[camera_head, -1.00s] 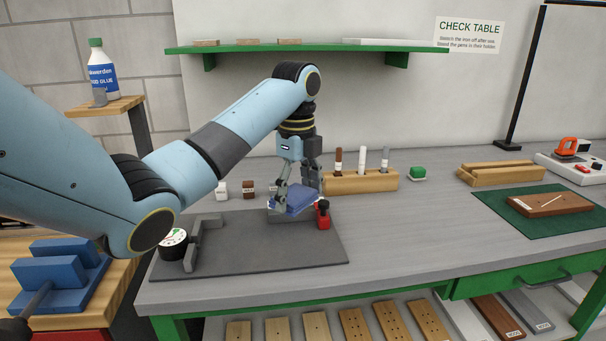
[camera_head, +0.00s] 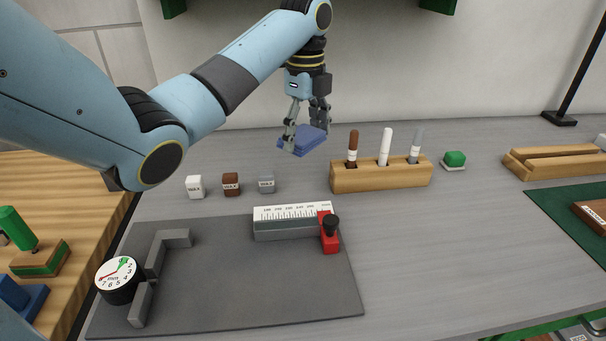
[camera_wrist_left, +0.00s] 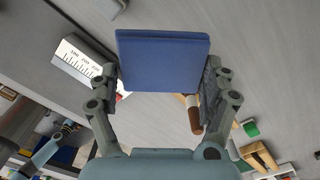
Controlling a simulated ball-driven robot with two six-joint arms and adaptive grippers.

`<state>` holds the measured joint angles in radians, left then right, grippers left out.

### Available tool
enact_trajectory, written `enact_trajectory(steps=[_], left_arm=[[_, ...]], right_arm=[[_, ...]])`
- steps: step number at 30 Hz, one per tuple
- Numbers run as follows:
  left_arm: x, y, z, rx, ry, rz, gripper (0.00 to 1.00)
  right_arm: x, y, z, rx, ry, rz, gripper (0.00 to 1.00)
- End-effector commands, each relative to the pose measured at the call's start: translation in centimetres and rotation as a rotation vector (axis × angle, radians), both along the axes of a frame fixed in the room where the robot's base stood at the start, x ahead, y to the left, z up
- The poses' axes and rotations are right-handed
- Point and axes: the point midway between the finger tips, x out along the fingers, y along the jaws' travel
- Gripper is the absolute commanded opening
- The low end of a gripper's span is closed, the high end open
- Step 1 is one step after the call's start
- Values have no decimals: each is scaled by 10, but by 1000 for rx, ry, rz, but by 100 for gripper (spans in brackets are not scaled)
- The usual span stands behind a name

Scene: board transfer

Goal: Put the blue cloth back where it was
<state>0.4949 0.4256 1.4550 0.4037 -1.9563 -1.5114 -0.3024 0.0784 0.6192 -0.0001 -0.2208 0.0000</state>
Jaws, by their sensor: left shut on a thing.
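The blue cloth (camera_head: 303,141) is a flat folded square. My left gripper (camera_head: 306,122) is shut on it and holds it up above the back of the bench, between the small wax blocks and the pen holder. In the left wrist view the cloth (camera_wrist_left: 163,62) sits between the two fingers of the left gripper (camera_wrist_left: 160,85), with the bench surface below and beyond it. My right gripper is not clearly in view.
A wooden holder (camera_head: 380,177) with several pens stands right of the cloth. Small wax blocks (camera_head: 231,184) stand at left. A green block (camera_head: 455,159) is further right.

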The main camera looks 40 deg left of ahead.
Motion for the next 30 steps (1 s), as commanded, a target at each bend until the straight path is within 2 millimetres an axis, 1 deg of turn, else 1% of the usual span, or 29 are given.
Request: enact_trajectory(steps=[2, 9, 14, 19, 22, 30], left_arm=[[-1, 0, -6, -1, 3, 0, 51], [-1, -1, -50, -1, 4, 0, 51], [-1, 0, -67, 0, 2, 1, 51], [-1, -1, -93, -1, 3, 0, 51], [-1, -1, -100, 0, 2, -1, 51], [-1, 0, -101, 0, 0, -1, 51]], right_arm=[[1, 2, 0, 2, -1, -1, 40], [2, 3, 2, 3, -4, 0, 40], [2, 0, 3, 0, -4, 0, 40], [2, -2, 3, -2, -4, 1, 40], [2, -3, 3, -3, -4, 1, 40], [3, -3, 3, -3, -4, 1, 40]])
